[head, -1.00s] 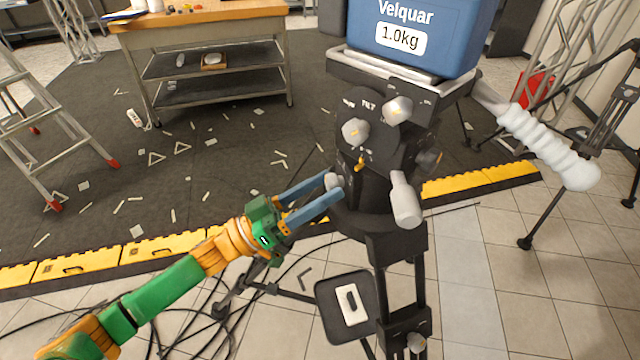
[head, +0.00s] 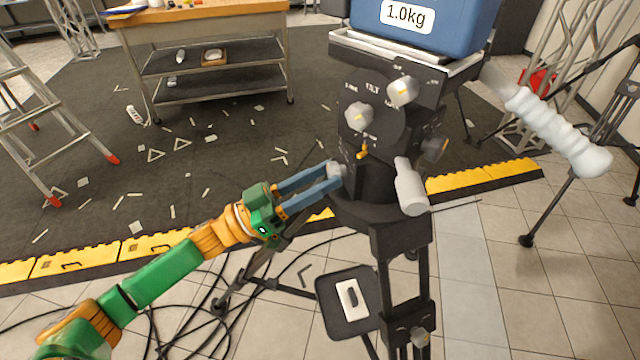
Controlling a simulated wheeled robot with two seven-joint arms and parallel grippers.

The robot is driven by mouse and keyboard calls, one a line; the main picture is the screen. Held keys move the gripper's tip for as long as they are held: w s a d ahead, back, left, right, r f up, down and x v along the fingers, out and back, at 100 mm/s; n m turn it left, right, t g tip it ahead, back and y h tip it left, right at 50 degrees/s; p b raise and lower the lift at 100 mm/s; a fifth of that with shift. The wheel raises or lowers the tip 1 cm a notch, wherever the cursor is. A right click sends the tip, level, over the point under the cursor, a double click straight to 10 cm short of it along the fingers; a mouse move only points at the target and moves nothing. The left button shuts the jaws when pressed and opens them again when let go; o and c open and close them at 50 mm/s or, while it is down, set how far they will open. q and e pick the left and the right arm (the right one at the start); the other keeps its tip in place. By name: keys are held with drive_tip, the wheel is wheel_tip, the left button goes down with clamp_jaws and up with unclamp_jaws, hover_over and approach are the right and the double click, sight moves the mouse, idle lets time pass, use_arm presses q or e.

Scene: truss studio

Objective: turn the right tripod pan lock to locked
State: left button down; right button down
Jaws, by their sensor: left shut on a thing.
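A black tripod head (head: 378,150) stands right of centre, with two pale knobs on its face and a small orange lever (head: 362,153) below them. My left gripper (head: 334,176) reaches in from the left. Its blue-grey fingers are shut on a pale grey knob (head: 335,169) at the left side of the head's lower part, apparently the pan lock. The fingers hide part of this knob, and I cannot read its setting. A thicker pale grip (head: 410,188) sticks out at the front of the head. My right gripper is not in view.
A blue box (head: 425,22) marked 1.0kg sits on the tripod head. A white ribbed pan handle (head: 560,134) extends right. A small tray (head: 338,318) is lower on the tripod. Cables (head: 170,325) lie on the floor. A workbench (head: 200,18) and ladder (head: 30,130) stand behind.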

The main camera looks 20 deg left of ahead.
use_arm(q)
drive_tip(key=m+g+h+b, duration=0.1)
drive_tip(key=m, duration=0.2)
drive_tip(key=m+g+h+b, duration=0.1)
drive_tip(key=m+g+b, duration=0.1)
drive_tip(key=m, duration=0.1)
drive_tip(key=shift+w+a+f+m, duration=0.15)
drive_tip(key=shift+w+f+m, duration=0.05)
drive_tip(key=shift+m, duration=0.2)
drive_tip(key=m+g+b, duration=0.1)
drive_tip(key=m, duration=0.1)
drive_tip(key=m+g+b, duration=0.1)
drive_tip(key=m, duration=0.2)
drive_tip(key=shift+w+r+g, duration=0.1)
drive_tip(key=shift+r+g, duration=0.05)
drive_tip(key=shift+g, duration=0.15)
drive_tip(key=m+g, duration=0.1)
drive_tip(key=m, duration=0.1)
drive_tip(key=m+g+b, duration=0.1)
drive_tip(key=m, duration=0.1)
drive_tip(key=shift+w+a+r+m, duration=0.1)
drive_tip(key=shift+r+m, duration=0.1)
drive_tip(key=shift+m, duration=0.1)
drive_tip(key=shift+r+m+g+y, duration=0.1)
drive_tip(key=shift+m+g+y, duration=0.2)
drive_tip(key=shift+m, duration=0.75)
drive_tip(key=shift+r+m+g+y, duration=0.1)
drive_tip(key=shift+m+g, duration=0.3)
drive_tip(key=shift+m, duration=0.65)
